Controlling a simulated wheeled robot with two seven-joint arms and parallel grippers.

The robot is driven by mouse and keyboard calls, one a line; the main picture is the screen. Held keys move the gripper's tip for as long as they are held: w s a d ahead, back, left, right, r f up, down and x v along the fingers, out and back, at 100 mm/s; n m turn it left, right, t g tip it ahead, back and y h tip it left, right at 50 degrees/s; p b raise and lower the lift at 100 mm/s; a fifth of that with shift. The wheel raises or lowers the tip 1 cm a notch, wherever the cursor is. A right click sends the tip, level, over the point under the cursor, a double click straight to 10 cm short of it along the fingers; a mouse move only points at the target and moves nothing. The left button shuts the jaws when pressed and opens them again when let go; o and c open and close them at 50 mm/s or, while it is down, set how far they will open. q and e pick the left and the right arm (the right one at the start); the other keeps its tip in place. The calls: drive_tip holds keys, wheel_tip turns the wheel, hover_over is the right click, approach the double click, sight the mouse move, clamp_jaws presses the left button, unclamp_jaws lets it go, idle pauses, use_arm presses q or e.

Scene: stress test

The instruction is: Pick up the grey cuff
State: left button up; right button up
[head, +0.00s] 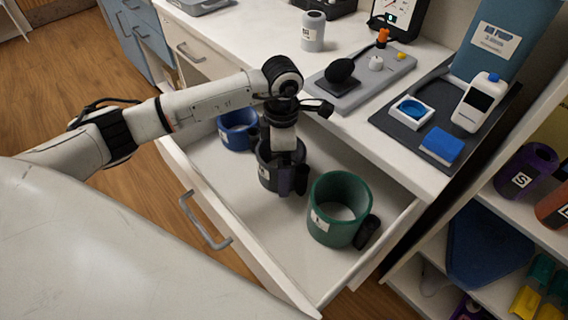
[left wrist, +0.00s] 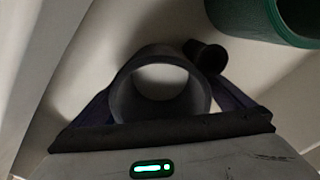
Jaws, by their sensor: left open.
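The dark grey cuff (head: 267,172) stands in the open drawer between a blue cuff and a green cuff. My left gripper (head: 291,181) points down at it from above and hides part of it in the head view. In the left wrist view the grey cuff (left wrist: 118,97) appears as a ring with its opening facing the camera. The two fingers of my left gripper (left wrist: 162,104) are apart, one on each side of the ring. I cannot tell whether they touch it. A small dark cylinder (left wrist: 207,56) shows at the cuff's upper right. My right gripper is in neither view.
The green cuff (head: 322,228) stands close to the right, and the blue cuff (head: 238,132) behind to the left. The drawer walls (head: 228,212) surround them. The countertop (head: 262,35) holds a grey tray, a black mat and a grey bottle. Shelves (head: 410,278) stand at the right.

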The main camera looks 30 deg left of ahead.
use_arm(q)
drive_tip(key=c, duration=0.9)
